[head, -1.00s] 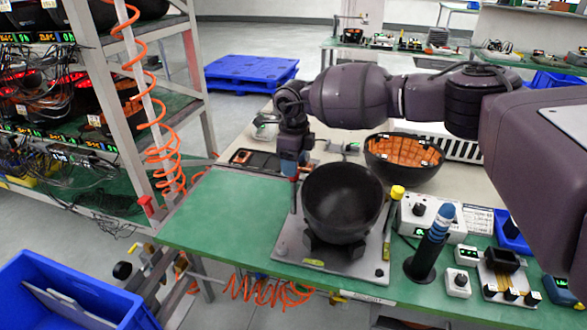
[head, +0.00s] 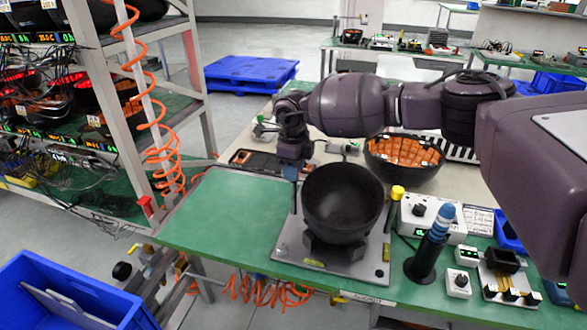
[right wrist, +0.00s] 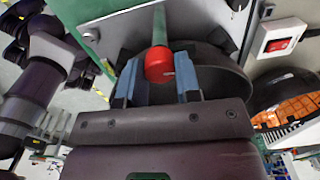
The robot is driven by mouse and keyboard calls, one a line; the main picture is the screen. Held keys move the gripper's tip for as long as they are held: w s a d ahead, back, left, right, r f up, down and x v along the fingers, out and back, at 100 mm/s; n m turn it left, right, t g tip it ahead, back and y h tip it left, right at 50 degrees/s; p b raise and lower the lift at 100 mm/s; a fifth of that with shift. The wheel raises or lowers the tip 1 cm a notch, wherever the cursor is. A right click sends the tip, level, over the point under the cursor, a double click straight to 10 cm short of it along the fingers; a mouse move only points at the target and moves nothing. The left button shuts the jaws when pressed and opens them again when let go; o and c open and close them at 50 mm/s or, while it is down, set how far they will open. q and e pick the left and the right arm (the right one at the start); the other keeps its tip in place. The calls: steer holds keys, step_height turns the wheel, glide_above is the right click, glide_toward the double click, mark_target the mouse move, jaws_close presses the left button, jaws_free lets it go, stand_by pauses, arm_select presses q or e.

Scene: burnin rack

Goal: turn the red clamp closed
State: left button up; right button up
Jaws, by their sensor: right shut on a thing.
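The red clamp (right wrist: 158,62) shows in the right wrist view as a rounded red end on a pale grey-green bar. My right gripper (right wrist: 157,80) has its blue-grey fingers on both sides of it and is shut on it. In the head view my right gripper (head: 292,172) is at the back left corner of the grey plate (head: 290,249), beside the black bowl (head: 342,202). The red end is hidden there. The bowl sits on dark supports on the plate. My left gripper is not in view.
A yellow-capped post (head: 397,192) stands at the plate's right. A black post with blue rings (head: 430,245) and a white control box (head: 425,215) are farther right. A bowl with orange cells (head: 404,158) stands behind. The green bench (head: 215,215) is clear at left.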

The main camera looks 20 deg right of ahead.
steer(key=shift+r+m+p, duration=0.2)
steer(key=shift+m+p, duration=1.05)
steer(key=shift+m, duration=0.55)
steer(key=m+p, duration=0.1)
steer(key=m, duration=0.1)
steer(key=shift+m+p, duration=0.3)
steer(key=shift+p, duration=0.05)
steer(key=m+p, duration=0.1)
steer(key=m, duration=0.1)
steer(key=shift+m+p, duration=0.3)
steer(key=shift+m, duration=0.1)
steer(key=m+p, duration=0.2)
steer(key=m, duration=0.2)
steer(key=shift+f, duration=0.1)
arm_select(q)
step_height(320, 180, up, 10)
steer(key=p, duration=0.1)
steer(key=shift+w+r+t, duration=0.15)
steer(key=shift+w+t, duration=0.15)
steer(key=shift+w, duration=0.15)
arm_select(e)
steer(key=shift+m, duration=1.6)
steer(key=shift+f, duration=0.1)
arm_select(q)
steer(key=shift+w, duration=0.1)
arm_select(e)
steer(key=o, duration=0.9)
steer(key=shift+o, duration=0.2)
